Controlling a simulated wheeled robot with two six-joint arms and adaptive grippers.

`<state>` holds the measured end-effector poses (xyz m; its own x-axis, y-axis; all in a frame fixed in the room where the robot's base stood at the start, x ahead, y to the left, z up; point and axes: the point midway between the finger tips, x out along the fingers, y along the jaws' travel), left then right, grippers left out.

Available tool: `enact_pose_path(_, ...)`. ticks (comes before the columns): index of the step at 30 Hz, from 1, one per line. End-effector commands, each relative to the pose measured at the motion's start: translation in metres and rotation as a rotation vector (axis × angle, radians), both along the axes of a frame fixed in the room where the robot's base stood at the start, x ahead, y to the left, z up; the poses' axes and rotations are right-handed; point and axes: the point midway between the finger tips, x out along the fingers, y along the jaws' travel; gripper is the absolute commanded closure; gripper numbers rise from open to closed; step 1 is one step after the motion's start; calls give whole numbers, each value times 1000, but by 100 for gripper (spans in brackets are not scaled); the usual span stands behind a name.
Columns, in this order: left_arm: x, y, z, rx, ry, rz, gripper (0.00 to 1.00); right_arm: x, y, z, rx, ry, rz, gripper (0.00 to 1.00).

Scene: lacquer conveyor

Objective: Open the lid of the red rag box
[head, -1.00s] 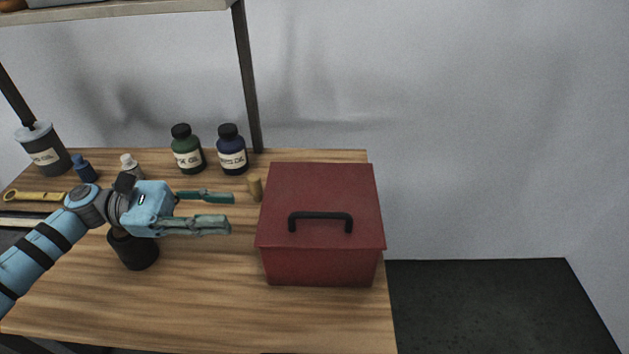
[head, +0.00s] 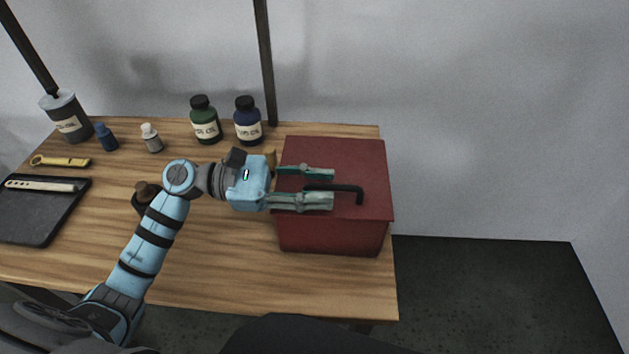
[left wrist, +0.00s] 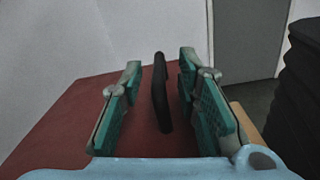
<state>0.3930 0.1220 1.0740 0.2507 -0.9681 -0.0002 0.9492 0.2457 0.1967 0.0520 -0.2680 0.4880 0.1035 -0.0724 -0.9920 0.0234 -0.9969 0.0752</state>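The red rag box (head: 335,238) stands at the right end of the wooden table. Its red lid (head: 355,155) is closed and carries a black handle (head: 350,188). The lid also shows in the left wrist view (left wrist: 60,120). My left gripper (head: 333,187) is open above the lid, with its fingers pointing right. In the left wrist view the handle (left wrist: 160,92) stands between the two open fingers, with gaps showing on both sides. The handle's left part is partly hidden by a finger in the head view. My right gripper is not in view.
A green bottle (head: 205,122) and a blue bottle (head: 247,122) stand behind the box's left side. A small white bottle (head: 152,139), a small blue bottle (head: 106,138) and a grey can (head: 68,118) are farther left. A dark tray (head: 42,225) lies at far left.

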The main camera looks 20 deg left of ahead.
Motion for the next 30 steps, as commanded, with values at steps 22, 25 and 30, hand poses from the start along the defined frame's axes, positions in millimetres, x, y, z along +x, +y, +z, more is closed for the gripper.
enact_pose_path(22,0,1,1,-2,3,-1,100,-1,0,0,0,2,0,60)
enact_pose_path(25,1,1,5,-5,17,0,100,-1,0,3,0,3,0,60)
enact_pose_path(30,4,1,17,-21,74,0,100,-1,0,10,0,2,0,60)
